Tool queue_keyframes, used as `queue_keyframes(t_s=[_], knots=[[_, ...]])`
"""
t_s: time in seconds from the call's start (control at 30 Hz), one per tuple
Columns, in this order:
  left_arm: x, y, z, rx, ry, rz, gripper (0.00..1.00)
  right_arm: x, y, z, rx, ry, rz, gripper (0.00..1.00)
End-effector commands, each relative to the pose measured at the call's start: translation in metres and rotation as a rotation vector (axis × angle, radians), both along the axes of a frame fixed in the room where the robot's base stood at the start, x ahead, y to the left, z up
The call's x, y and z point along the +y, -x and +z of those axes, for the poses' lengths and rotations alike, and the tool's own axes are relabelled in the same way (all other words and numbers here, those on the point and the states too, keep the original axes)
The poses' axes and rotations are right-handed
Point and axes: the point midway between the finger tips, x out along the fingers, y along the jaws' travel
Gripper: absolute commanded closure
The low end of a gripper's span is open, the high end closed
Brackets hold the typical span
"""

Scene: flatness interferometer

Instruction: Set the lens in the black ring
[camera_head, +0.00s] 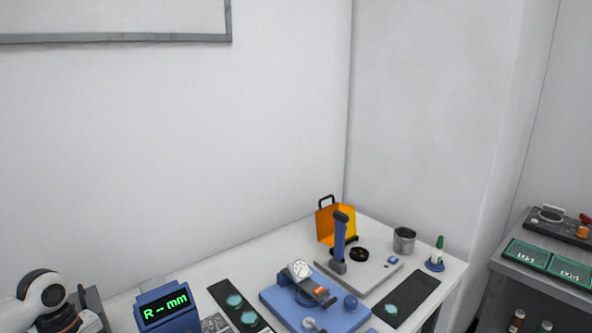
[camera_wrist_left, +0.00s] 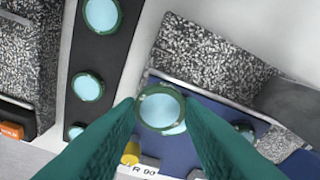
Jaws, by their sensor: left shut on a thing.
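In the left wrist view, my left gripper (camera_wrist_left: 162,112) has its teal fingers closed on the edges of a round pale-blue lens (camera_wrist_left: 160,107) with a dark green rim. A blue block labelled R 90 (camera_wrist_left: 170,150) lies beneath it; the height gap is hard to judge. A second pale disc edge shows just below the held lens, partly hidden by it. In the head view, a black ring (camera_head: 360,254) sits on the pale instrument base (camera_head: 385,270) at the right, beside a blue upright post (camera_head: 340,238). My left fingers and my right gripper are outside the head view.
A dark strip (camera_wrist_left: 92,55) with several lenses lies left of the fingers. In the head view stand an orange shield (camera_head: 328,222), metal cup (camera_head: 404,240), dial gauge on a blue plate (camera_head: 300,270), display box (camera_head: 167,308) and green-tipped bottle (camera_head: 436,254).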

Motion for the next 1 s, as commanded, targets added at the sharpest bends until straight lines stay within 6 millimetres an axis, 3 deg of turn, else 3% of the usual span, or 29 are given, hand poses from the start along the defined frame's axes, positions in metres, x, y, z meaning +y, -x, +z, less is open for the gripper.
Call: queue_keyframes(t_s=[0.27, 0.53, 0.83, 1.0], knots=[[-0.043, 0.017, 0.005, -0.002, 0.002, -0.224, 0.91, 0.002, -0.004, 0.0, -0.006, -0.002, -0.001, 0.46], [-0.104, 0.041, 0.013, -0.004, 0.003, -0.551, 0.91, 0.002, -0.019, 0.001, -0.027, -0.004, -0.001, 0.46], [-0.184, 0.074, 0.023, -0.006, 0.003, -0.979, 0.91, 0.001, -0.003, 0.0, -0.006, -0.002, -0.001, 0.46], [-0.204, 0.083, 0.027, -0.003, -0.005, -1.106, 0.91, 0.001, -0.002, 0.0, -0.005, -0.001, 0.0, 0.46]])
